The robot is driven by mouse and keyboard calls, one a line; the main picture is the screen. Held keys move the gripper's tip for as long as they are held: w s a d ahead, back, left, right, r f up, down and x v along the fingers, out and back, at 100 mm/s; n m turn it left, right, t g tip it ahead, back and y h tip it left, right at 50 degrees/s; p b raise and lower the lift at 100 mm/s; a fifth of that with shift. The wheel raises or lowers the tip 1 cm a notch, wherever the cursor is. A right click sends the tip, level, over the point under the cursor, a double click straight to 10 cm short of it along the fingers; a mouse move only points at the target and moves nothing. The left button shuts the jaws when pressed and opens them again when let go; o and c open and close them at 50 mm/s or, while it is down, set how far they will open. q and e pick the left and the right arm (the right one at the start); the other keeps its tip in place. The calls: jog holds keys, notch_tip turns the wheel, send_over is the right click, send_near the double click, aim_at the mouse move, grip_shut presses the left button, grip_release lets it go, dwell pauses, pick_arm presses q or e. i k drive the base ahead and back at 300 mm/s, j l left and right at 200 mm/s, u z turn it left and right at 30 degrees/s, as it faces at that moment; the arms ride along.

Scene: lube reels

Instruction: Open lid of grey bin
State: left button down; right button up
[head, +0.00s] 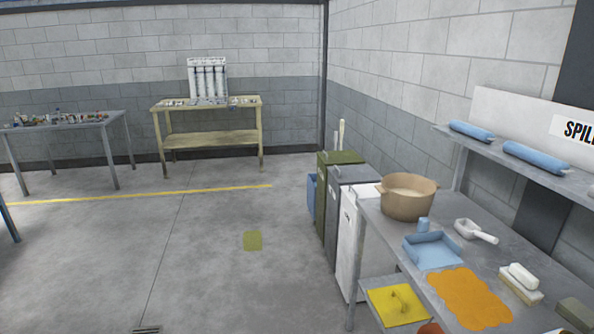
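The grey bin (343,218) stands by the right wall in a row of bins, between a green bin and a white bin. Its lid (355,174) appears to be down and shut. The far end of the metal table and the tan pot hide part of the row. Neither of my grippers shows in the head view.
The green bin (322,200) stands behind the grey one, the white bin (347,245) in front. The floor (200,255) to the left is largely clear.

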aim_at(349, 173)
jog(key=i, duration=2.15)
